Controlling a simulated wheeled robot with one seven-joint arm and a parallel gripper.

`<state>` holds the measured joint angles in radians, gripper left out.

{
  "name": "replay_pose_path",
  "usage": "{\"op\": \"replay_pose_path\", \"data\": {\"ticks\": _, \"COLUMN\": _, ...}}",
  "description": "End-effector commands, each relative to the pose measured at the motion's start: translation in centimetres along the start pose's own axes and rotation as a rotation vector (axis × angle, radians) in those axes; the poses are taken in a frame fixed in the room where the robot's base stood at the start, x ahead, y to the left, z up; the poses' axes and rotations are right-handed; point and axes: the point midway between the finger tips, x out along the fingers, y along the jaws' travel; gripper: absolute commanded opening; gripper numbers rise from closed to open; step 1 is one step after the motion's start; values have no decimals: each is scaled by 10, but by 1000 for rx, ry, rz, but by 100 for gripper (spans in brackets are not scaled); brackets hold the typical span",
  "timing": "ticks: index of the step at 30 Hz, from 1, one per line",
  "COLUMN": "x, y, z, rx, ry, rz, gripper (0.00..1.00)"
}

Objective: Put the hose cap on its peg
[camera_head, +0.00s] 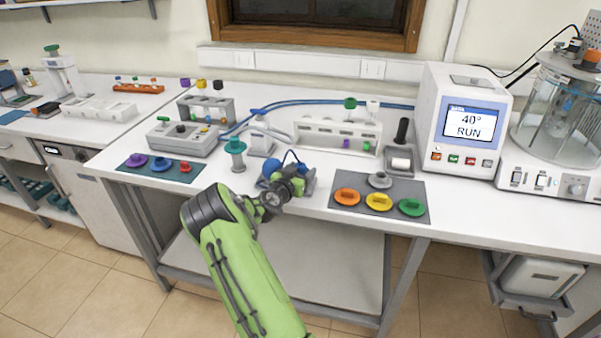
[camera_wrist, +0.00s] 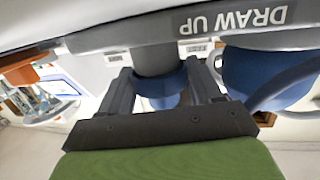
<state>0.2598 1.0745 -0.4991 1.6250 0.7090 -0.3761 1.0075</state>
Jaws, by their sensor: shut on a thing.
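My gripper (camera_wrist: 165,75) is shut on a blue cap (camera_wrist: 163,92), seen between its two dark fingers in the wrist view, which appears upside down. A grey round post (camera_wrist: 154,60) joins the grey stand marked DRAW UP (camera_wrist: 230,20) and lines up with the cap. I cannot tell whether the cap is seated on it. A larger blue rounded body (camera_wrist: 262,78) is beside the right finger, with a blue hose (camera_wrist: 290,82) curving past it. In the head view my gripper (camera_head: 292,182) is at the bench's front edge by the blue body (camera_head: 271,167); the held cap is hidden there.
A grey mat (camera_head: 340,203) with orange, yellow and green lids lies to the right. A dark mat (camera_head: 133,172) with purple, blue and red lids lies left. A teal-topped jar (camera_head: 236,152) stands close on the left. A white rack (camera_head: 338,135) stands behind.

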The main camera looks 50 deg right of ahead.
Motion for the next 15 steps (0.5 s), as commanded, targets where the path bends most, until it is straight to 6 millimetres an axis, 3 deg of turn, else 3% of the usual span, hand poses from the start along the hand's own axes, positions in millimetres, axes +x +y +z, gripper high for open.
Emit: {"op": "replay_pose_path", "data": {"ticks": 15, "x": 1, "y": 0, "z": 8, "rx": 0, "ry": 0, "rz": 0, "gripper": 35}}
